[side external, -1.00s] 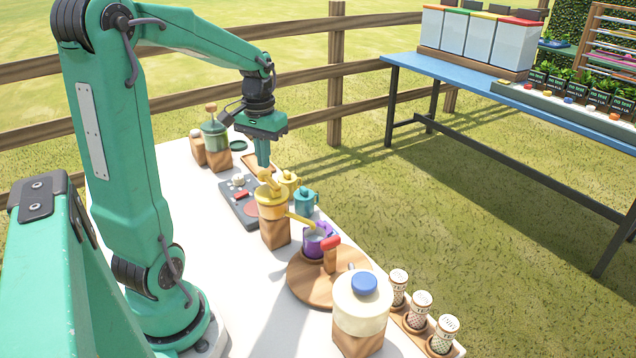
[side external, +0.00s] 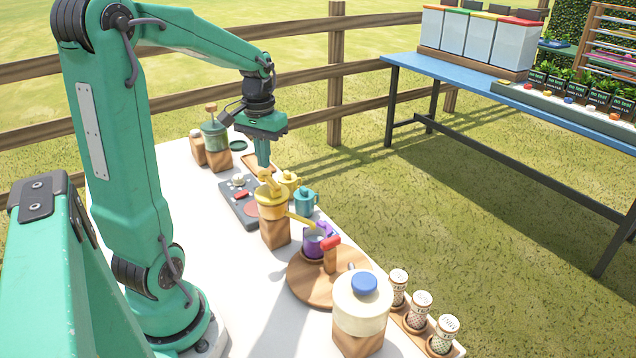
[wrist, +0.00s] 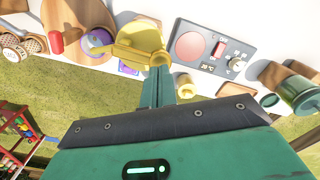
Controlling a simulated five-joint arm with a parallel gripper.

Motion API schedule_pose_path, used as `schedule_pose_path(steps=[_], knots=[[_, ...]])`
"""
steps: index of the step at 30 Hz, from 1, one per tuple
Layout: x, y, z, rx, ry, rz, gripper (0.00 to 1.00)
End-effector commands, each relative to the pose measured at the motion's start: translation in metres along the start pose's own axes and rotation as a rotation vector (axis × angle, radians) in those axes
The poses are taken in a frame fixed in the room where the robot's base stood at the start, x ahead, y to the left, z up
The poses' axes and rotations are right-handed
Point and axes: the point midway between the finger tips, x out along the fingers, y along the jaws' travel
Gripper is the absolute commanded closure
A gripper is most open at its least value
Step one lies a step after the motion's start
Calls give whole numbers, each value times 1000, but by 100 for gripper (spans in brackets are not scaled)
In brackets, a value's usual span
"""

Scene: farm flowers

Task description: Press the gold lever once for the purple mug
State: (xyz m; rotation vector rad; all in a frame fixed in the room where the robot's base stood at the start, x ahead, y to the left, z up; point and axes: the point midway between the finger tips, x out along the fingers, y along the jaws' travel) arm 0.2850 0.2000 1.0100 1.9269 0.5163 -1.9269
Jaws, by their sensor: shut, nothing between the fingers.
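A gold dispenser (side external: 271,203) stands on a wooden block, with a gold lever (side external: 266,179) on top and a spout pointing right. The purple mug (side external: 316,240) stands on a round wooden turntable (side external: 312,287) by the spout end; it also shows in the wrist view (wrist: 97,40). My gripper (side external: 263,165) is shut and empty, pointing down right at the lever's top. In the wrist view my fingertips (wrist: 160,72) meet the gold lever end (wrist: 158,58); whether they touch it is hard to tell.
A teal mug (side external: 305,201) and a yellow mug (side external: 289,183) stand behind the dispenser. A grey control panel (side external: 239,207) lies left of it. A cream jar with blue knob (side external: 361,300) and several shakers (side external: 419,306) stand at the front right.

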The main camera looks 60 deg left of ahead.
Motion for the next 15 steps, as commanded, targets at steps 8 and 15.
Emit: schedule_pose_path(steps=[8, 15], knots=[[0, 0, 0, 0, 0, 0, 100], [-4, 0, 0, 0, 1, 0, 100]])
